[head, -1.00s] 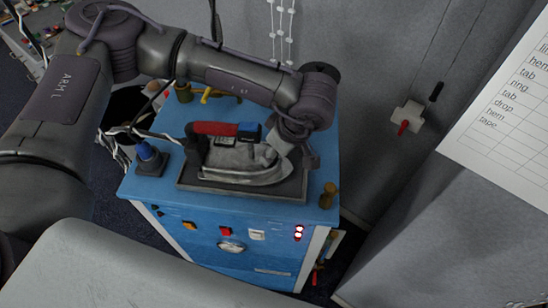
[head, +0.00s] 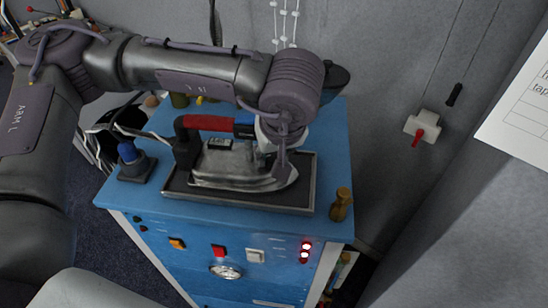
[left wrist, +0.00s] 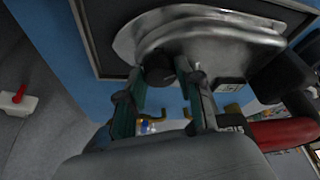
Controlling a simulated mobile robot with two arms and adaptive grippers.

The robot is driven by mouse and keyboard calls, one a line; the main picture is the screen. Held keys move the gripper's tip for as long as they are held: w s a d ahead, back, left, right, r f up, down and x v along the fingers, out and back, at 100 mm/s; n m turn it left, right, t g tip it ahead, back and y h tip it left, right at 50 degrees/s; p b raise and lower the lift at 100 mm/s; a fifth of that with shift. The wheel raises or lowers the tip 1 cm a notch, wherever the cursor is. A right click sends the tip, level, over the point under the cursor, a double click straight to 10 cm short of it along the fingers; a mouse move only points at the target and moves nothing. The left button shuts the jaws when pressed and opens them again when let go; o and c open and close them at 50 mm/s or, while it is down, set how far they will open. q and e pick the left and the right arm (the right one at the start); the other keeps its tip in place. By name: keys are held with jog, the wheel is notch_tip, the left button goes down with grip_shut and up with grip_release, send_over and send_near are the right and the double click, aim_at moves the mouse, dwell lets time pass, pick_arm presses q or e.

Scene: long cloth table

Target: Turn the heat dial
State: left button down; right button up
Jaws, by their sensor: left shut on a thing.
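A silver iron (head: 240,168) with a red and black handle (head: 205,123) stands on a dark framed rest on the blue cabinet. In the left wrist view its metal body (left wrist: 200,35) fills the upper part. A small dark round knob (left wrist: 158,68), seemingly the heat dial, shows between my fingertips. My left gripper (head: 278,150) comes down over the front half of the iron from behind. It also shows in the left wrist view (left wrist: 170,82), shut on the knob. The arm hides the knob in the head view. My right gripper is not in view.
A blue-topped object (head: 130,160) stands left of the iron, a brass piece (head: 341,204) right. A red-levered wall switch (head: 422,126) is on the grey wall.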

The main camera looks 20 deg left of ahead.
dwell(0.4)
pick_arm(q)
jog(key=c, duration=0.7)
grip_release()
jog(key=shift+c, duration=0.2)
jog(key=v, duration=1.2)
